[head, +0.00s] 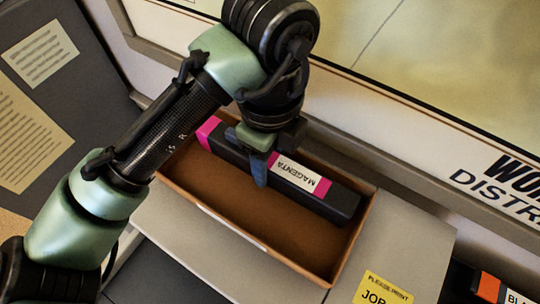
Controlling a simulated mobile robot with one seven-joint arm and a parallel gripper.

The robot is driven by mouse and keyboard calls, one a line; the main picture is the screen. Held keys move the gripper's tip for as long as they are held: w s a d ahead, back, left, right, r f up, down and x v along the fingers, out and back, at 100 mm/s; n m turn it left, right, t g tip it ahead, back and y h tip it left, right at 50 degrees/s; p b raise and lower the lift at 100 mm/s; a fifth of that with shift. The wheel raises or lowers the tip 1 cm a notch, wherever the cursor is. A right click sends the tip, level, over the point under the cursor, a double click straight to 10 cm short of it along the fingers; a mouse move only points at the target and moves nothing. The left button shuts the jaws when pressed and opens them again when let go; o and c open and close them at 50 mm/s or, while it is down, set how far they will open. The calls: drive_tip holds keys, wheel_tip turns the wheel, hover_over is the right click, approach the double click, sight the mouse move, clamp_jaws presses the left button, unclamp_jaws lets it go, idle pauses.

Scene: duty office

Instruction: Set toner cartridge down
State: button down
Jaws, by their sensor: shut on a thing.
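The toner cartridge (341,201) is a long black bar with magenta bands and a white label reading MAGENTA. It lies lengthwise in or just over an open brown cardboard box (232,231), along the box's far wall. I cannot tell whether it touches the box floor. My gripper (262,167) is over the cartridge's middle, pointing down and shut on it. One blue-grey finger shows on the near side; the other finger is hidden behind the cartridge and the wrist.
The box stands on a grey surface (418,234) against the wall. A yellow note (382,290) lies right of the box. Another black cartridge with an orange band (488,287) is at the lower right. The box's near half is empty.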

drive_tip(key=shift+f, duration=0.15)
drive_tip(key=c, duration=0.6)
unclamp_jaws()
wheel_tip(320, 180, up, 12)
drive_tip(key=shift+r, duration=0.2)
